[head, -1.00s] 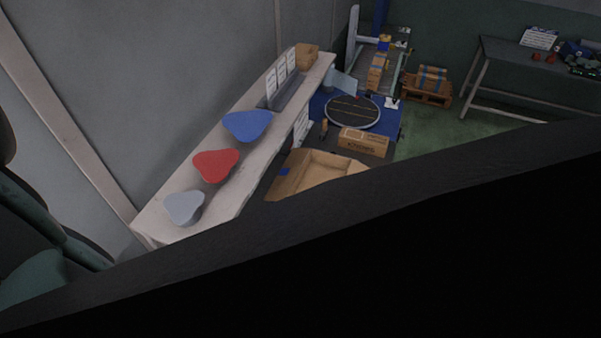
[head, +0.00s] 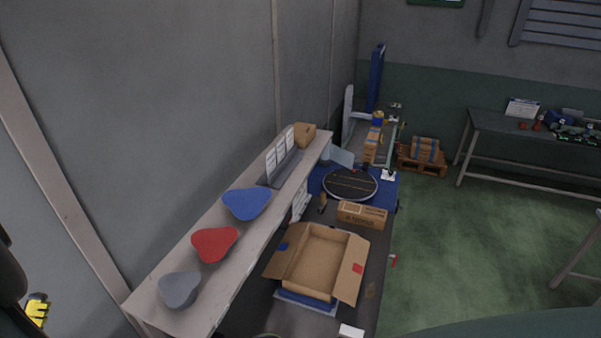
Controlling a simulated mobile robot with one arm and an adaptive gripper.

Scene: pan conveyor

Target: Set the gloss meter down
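I cannot make out a gloss meter for certain in the head view. A small dark and orange item (head: 322,203) stands on the dark bench left of a closed carton; it is too small to identify. A small white item (head: 351,331) shows at the bottom edge, partly cut off. A yellow and black item (head: 36,309) shows at the lower left beside a dark shape; I cannot tell what it is. My gripper's fingertips are not visible, so what it holds is hidden.
A pale shelf (head: 150,295) bears grey (head: 180,288), red (head: 214,243) and blue (head: 246,203) pans. An open carton (head: 318,262), a closed carton (head: 362,215) and a round turntable (head: 350,184) lie on the bench. A grey table (head: 500,127) stands right; green floor (head: 480,240) is clear.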

